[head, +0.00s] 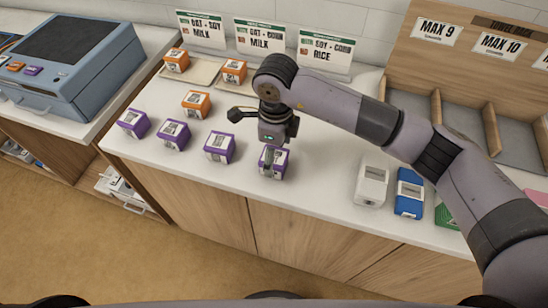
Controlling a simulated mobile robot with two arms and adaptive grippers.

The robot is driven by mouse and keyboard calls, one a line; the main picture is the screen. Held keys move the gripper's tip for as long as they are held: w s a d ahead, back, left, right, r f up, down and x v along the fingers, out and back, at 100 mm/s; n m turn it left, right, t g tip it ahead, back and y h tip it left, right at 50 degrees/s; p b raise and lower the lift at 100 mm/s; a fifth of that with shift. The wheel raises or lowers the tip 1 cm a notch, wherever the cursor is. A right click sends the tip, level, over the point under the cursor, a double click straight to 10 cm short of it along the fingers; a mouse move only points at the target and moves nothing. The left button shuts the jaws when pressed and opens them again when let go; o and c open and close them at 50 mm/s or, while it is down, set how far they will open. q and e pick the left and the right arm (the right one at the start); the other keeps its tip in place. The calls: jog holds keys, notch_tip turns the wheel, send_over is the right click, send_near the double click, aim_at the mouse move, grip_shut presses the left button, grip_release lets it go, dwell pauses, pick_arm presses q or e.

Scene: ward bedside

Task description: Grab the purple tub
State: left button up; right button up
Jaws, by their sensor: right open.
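Several purple tubs with white labels stand in a row along the front of the white counter: one at the left end (134,123), one beside it (174,136), one in the middle (219,148) and one at the right end (277,168). My right gripper (270,158) points down at the right-end purple tub, with its fingers at the tub's top. It is open. The gripper covers part of that tub, and I cannot tell whether the fingers touch it. My left gripper is not in view.
Orange tubs stand behind, two on beige mats (202,72) below sign cards (259,37) and one nearer (197,104). A white box (371,186) and a blue box (409,194) stand to the right. A wooden divider rack (455,50) is back right, a blue-grey machine (75,65) left.

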jog(key=shift+w+a+f+p, duration=0.1)
jog(key=shift+f+p, duration=0.15)
jog(key=shift+f, duration=0.65)
jog(key=shift+w+a+f+p, duration=0.1)
jog(key=shift+f+p, duration=0.15)
jog(key=shift+f, duration=0.65)
jog(key=c, duration=1.4)
jog(key=shift+r, duration=0.1)
